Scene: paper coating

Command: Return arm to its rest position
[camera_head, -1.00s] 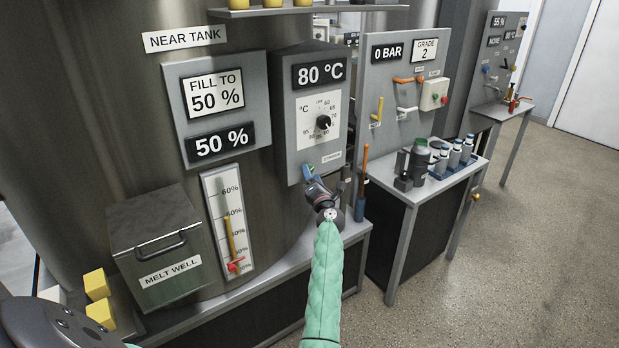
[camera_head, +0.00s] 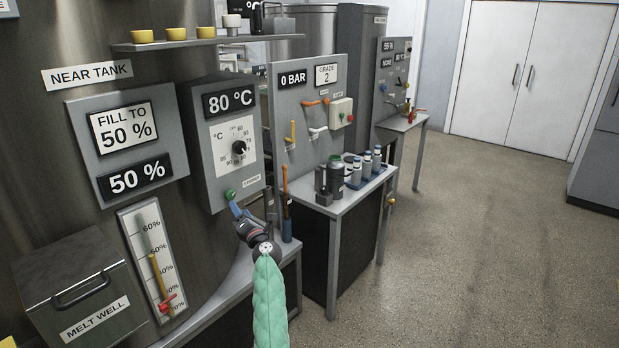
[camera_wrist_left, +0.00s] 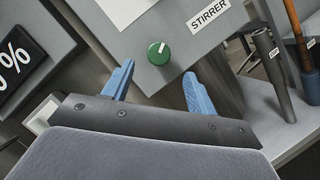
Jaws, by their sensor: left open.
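My left gripper (camera_head: 234,203) is in front of the lower part of the control box (camera_head: 205,150) that reads 80 °C. In the left wrist view its two blue fingers (camera_wrist_left: 158,85) are spread apart with nothing between them. The green stirrer knob (camera_wrist_left: 158,53) shows just beyond the fingers and apart from them. The knob also shows in the head view (camera_head: 230,194), close to the fingertips. My left arm (camera_head: 268,300), in a green sleeve, reaches up from the bottom of the head view. My right gripper is not in view.
The melt well (camera_head: 75,285) with its handle stands at lower left. A side table (camera_head: 330,208) carries a canister (camera_head: 337,172) and several small bottles. Open floor (camera_head: 480,250) lies at right.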

